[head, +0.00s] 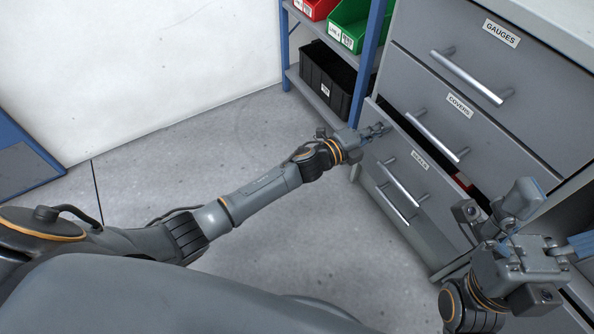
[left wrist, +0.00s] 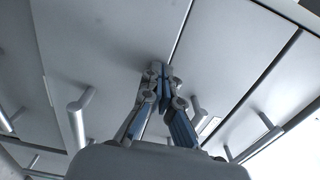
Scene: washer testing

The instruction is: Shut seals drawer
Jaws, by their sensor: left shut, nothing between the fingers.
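The grey seals drawer (head: 433,184) stands a little out from the cabinet, with a dark gap along its top edge. Its label reads SEALS, and a bar handle (head: 404,182) is on its front. My left gripper (head: 380,129) is at the left upper part of this drawer's front. In the left wrist view its fingertips (left wrist: 160,72) are together with nothing between them, close to a grey panel; I cannot tell whether they touch it. My right gripper (head: 545,222) is at the lower right, in front of the cabinet, and its finger opening is unclear.
The covers drawer (head: 478,125) and gauges drawer (head: 455,45) are above, with bar handles. Something red (head: 461,182) shows in the gap. A blue-framed shelf (head: 368,60) holds a black bin (head: 328,80) and a green bin (head: 350,25). Floor left of the cabinet is clear.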

